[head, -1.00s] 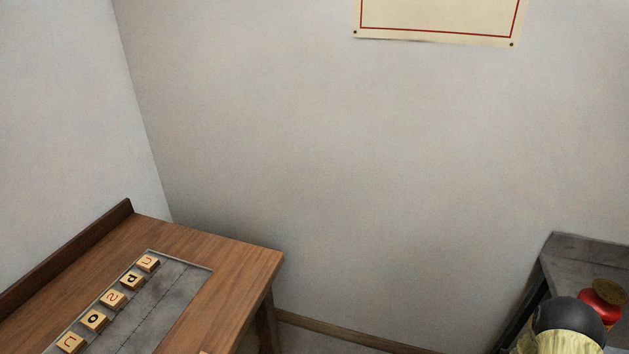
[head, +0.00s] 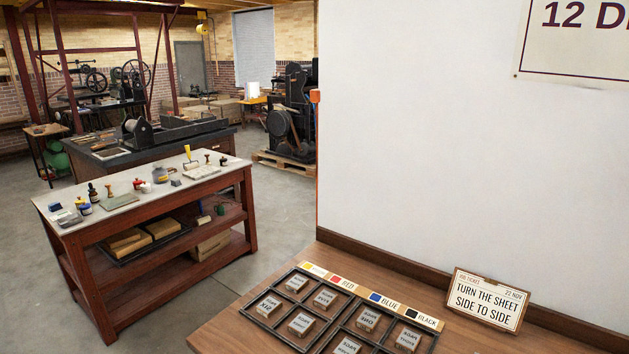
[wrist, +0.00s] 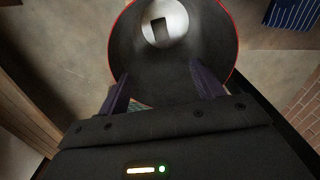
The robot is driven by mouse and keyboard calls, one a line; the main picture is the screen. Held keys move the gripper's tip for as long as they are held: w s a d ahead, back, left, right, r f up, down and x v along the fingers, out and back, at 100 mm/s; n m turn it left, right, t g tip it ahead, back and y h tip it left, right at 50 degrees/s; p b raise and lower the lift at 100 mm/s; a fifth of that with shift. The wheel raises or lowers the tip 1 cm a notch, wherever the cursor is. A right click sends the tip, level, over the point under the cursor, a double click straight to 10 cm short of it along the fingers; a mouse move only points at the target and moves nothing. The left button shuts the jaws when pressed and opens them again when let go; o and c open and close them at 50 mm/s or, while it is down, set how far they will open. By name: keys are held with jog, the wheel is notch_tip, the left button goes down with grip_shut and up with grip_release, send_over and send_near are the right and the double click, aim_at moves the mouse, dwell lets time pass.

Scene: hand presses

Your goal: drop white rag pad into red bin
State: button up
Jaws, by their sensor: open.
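My gripper (wrist: 163,88) shows in the wrist view with its two dark purple fingers spread apart and nothing clearly held between them. Beyond the fingertips is a round bin (wrist: 233,45) with a thin red rim and a dark inner wall. Deep in it is a pale round area (wrist: 178,20) with a dark rectangular patch. I cannot tell whether that patch is an object or a marking. No white rag pad can be made out for certain. A small greenish patch (wrist: 141,103) shows by the left finger, too small to identify. The head view shows neither gripper nor bin.
In the head view, a red-framed bench (head: 150,204) with small tools and bottles stands at the left. A wooden desk (head: 225,322) with type blocks and a propped sign (head: 485,300) is in front. Grey floor (head: 272,215) lies open between bench and white wall.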

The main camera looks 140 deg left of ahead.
notch_tip(320, 180, up, 17)
jog(key=shift+r+b, duration=0.2)
jog(key=shift+b, duration=0.15)
dwell(1.1)
jog(key=s+r+n+t+p, duration=0.1)
jog(key=s+r+n+p, duration=0.1)
jog(key=s+r+n, duration=0.8)
jog(key=s+r+n+t+p, duration=0.1)
jog(key=s+r+n+p, duration=0.2)
jog(key=s+r+n, duration=0.8)
notch_tip(320, 180, up, 5)
jog(key=n, duration=0.9)
jog(key=shift+r+t, duration=0.2)
jog(key=shift+t, duration=0.1)
